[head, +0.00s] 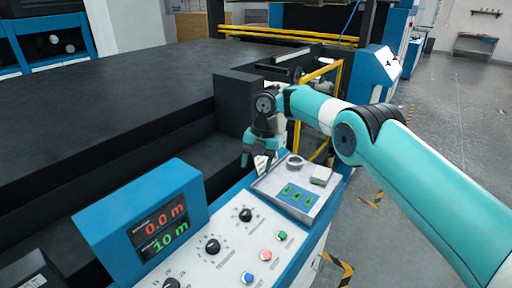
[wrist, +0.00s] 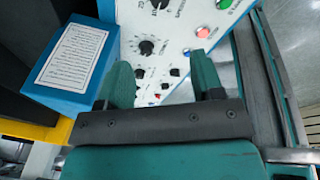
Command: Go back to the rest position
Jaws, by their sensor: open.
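My gripper (head: 258,160) hangs at the end of the teal and white arm, above the far left part of the control panel in the head view. In the wrist view, my gripper (wrist: 165,78) shows two teal fingers spread apart with nothing between them. Behind the fingers is the white panel face (wrist: 185,25) with black knobs and coloured buttons. The fingers appear apart from the panel, though the exact gap is hard to tell.
The control panel (head: 203,270) has a blue display box (head: 90,222) reading 0.0 m and 10 m. A grey tray (head: 278,208) with green-marked items sits at its far end. A large dark machine bed (head: 110,90) fills the left. Open grey floor (head: 455,115) lies right.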

